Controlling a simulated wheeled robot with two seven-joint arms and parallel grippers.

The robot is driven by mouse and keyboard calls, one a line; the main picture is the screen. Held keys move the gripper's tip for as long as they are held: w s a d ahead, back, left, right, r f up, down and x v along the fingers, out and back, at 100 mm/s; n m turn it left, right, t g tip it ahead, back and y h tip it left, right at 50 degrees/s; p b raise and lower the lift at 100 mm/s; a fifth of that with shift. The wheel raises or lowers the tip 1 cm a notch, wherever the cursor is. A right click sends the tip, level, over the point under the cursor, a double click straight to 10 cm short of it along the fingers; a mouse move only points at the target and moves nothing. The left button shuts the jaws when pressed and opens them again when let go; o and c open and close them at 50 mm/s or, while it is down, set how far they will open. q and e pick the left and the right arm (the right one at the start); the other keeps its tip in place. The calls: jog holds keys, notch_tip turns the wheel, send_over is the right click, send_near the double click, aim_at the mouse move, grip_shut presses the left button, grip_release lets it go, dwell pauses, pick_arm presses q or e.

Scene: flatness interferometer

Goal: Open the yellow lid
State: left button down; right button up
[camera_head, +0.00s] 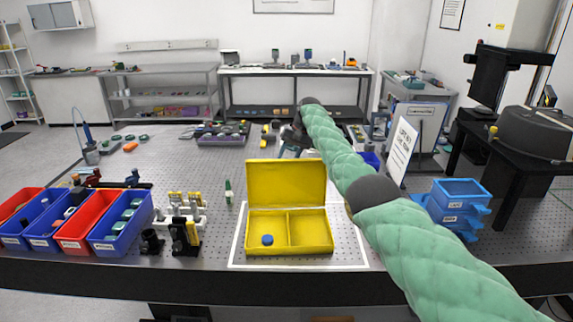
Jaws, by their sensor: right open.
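The yellow box (289,248) stands on a white-outlined area near the front edge of the perforated table. Its yellow lid (286,183) is raised, standing upright at the back of the box. The box has two compartments; a small blue round item (267,240) lies in the left one and the right one looks empty. My right gripper (291,150) is open, above and behind the lid's top edge, apart from it as far as I can see. My green-sleeved right arm reaches in from the lower right. My left gripper is not in view.
Red and blue bins (120,222) line the table's left front, with black and yellow optical mounts (184,235) beside the box. A white sign (402,150) and blue stacked trays (457,205) stand at the right. A small green bottle (228,192) stands left of the lid.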

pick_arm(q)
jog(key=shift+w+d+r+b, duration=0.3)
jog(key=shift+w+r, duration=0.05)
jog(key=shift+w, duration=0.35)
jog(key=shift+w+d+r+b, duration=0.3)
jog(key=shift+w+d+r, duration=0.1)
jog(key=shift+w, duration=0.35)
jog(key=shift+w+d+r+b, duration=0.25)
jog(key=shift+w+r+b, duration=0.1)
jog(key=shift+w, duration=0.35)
pick_arm(e)
jog(key=shift+v, duration=2.65)
